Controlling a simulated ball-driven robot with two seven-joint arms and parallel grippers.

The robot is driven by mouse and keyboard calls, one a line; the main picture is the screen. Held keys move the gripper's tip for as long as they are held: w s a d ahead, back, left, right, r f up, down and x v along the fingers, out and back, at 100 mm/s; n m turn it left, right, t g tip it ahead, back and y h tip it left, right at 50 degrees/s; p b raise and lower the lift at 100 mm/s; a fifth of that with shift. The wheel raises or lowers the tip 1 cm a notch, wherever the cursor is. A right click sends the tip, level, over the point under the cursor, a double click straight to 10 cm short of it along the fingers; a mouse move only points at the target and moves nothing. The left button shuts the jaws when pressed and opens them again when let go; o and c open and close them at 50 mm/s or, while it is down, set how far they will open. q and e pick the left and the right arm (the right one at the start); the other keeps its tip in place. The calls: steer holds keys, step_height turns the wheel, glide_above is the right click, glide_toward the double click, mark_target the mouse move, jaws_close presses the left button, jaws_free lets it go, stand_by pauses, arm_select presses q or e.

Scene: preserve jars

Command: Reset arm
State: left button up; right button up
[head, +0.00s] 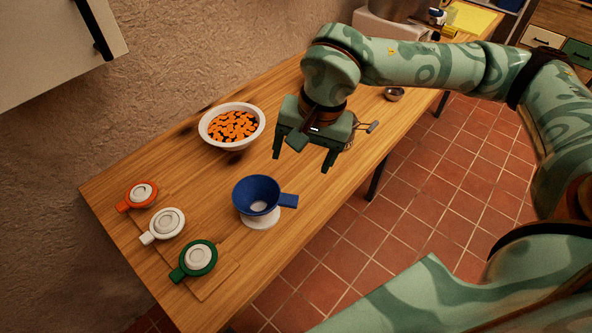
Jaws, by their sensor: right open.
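My right gripper (304,162) is open and empty above the wooden table. Its fingers point down, between the white bowl and the table's front edge. My right arm comes in from the right and reaches over the table. My left gripper is not in view. A blue funnel (257,194) with a side handle sits on a white base (261,220), below and left of the gripper. A white bowl (207,131) filled with orange pieces stands to the left of the gripper, near the wall.
A small metal cup (394,94) stands near the front edge. The wooden table (330,205) is clear between funnel and gripper.

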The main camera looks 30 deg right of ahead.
steer(key=shift+v, duration=1.15)
